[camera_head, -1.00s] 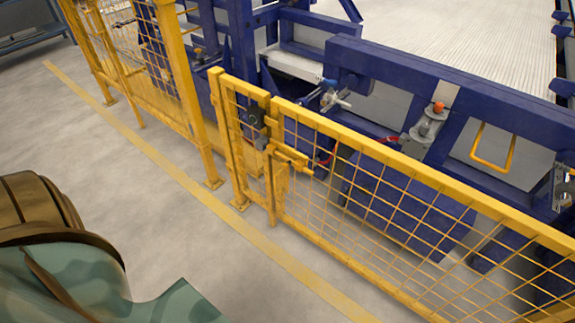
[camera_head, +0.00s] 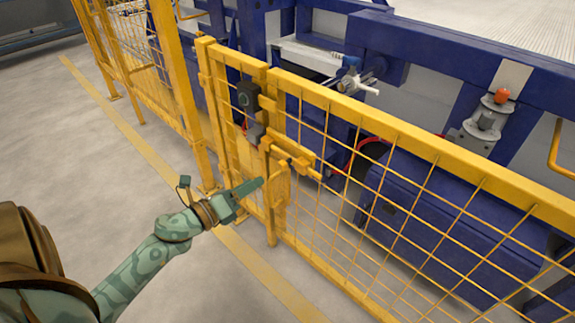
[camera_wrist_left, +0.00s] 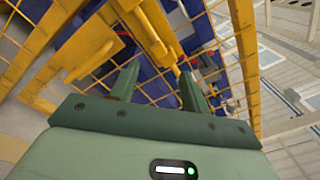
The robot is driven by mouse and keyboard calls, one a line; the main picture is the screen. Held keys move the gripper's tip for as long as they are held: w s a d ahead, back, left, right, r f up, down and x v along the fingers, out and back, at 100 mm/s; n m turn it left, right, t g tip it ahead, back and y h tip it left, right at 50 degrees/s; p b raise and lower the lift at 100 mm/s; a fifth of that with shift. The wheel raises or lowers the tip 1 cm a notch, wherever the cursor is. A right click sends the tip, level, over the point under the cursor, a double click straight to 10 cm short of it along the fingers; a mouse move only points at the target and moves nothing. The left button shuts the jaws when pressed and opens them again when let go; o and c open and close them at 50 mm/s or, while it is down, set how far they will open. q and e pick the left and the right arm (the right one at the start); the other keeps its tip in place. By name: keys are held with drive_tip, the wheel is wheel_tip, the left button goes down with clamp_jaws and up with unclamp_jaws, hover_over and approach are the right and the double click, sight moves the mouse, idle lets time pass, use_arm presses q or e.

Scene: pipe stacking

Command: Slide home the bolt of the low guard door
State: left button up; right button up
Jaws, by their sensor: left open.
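The low guard door (camera_head: 420,148) is a yellow mesh panel with a thick top rail, running to the lower right in the head view. Its yellow bolt (camera_head: 291,150) sits near the panel's left end, with a yellow plate (camera_head: 280,186) below it. My left gripper (camera_head: 252,187) is open and empty, just left of the plate and below the bolt. In the left wrist view its two fingers (camera_wrist_left: 160,86) point toward yellow bolt parts (camera_wrist_left: 148,30), apparently without touching them. How far the bolt is slid in cannot be told. My right gripper is out of view.
A narrow yellow mesh section with a dark box (camera_head: 246,96) stands left of the bolt. Blue machinery (camera_head: 440,205) and a red-orange knob (camera_head: 502,96) lie behind the mesh. Clear grey floor (camera_head: 100,190) with a yellow line lies in front of the fence.

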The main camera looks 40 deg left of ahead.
sight(279, 167)
use_arm(q)
drive_tip(key=w, duration=0.4)
drive_tip(key=w+d+b, duration=0.1)
drive_tip(key=w, duration=0.7)
drive_tip(key=shift+d+f+b, duration=0.1)
drive_tip(key=shift+d+b, duration=0.15)
drive_tip(key=shift+b, duration=0.05)
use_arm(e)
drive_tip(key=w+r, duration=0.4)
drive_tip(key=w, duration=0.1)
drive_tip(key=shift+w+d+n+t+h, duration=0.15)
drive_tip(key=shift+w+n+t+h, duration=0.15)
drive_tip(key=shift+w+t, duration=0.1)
